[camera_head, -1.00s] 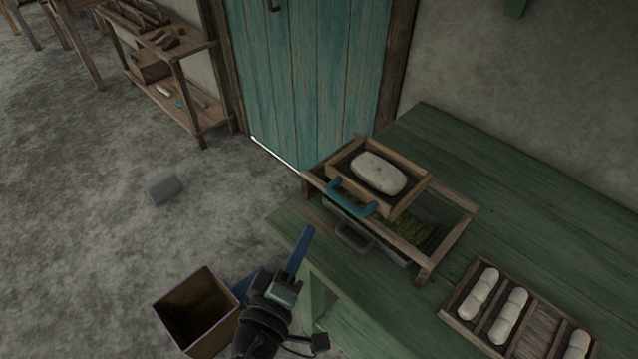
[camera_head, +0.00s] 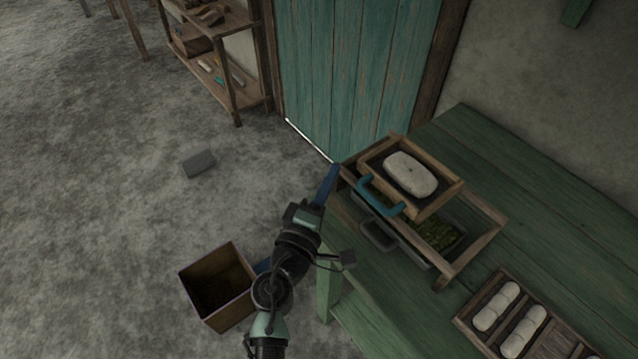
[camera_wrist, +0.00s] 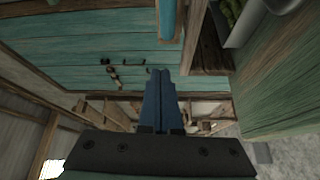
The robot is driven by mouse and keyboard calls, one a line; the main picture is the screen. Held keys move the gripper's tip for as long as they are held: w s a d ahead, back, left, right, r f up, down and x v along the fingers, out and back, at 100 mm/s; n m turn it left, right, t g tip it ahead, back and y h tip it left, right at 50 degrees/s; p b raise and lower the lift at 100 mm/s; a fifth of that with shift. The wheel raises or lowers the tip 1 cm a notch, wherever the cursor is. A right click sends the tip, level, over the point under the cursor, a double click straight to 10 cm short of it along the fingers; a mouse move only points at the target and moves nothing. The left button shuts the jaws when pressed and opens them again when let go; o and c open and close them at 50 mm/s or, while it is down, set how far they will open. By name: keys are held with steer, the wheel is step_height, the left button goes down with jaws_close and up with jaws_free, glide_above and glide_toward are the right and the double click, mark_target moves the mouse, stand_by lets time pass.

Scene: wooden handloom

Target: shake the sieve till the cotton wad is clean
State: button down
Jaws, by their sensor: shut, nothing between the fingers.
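The cotton wad (camera_head: 410,174) is a pale oval lump lying in the wooden sieve (camera_head: 447,199). The sieve is a shallow square frame with a dark bottom and a blue handle (camera_head: 378,197) on its near left side. It sits on a wooden rail stand (camera_head: 488,239) on the green table. Below it is a grey tray (camera_head: 379,236) with green bits in it. My gripper (camera_head: 334,168) has blue fingers, shut and empty, left of the sieve handle and apart from it. The shut fingers also show in the wrist view (camera_wrist: 160,75), pointing towards the door.
A wooden rack with white rolls (camera_head: 480,303) is on the table's near right. The green table (camera_head: 560,220) is clear behind it. An open box (camera_head: 217,285) and a grey block (camera_head: 198,163) are on the floor. A shelf (camera_head: 228,75) stands beside the blue door (camera_head: 350,70).

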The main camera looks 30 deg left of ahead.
mark_target(373, 203)
steer(key=shift+s+d+f, duration=0.1)
steer(key=shift+s+d, duration=0.05)
steer(key=shift+d, duration=0.45)
steer(key=shift+s+d+f, duration=0.1)
steer(key=shift+d+f, duration=0.05)
steer(key=shift+d, duration=0.5)
steer(key=shift+s+d+f, duration=0.1)
steer(key=shift+s+d, duration=0.05)
steer(key=shift+d, duration=0.45)
steer(key=d, duration=0.2)
steer(key=s+d, duration=0.1)
steer(key=s+d+b, duration=0.1)
steer(key=d, duration=0.1)
steer(key=shift+d, duration=0.3)
steer(key=shift+a, duration=0.1)
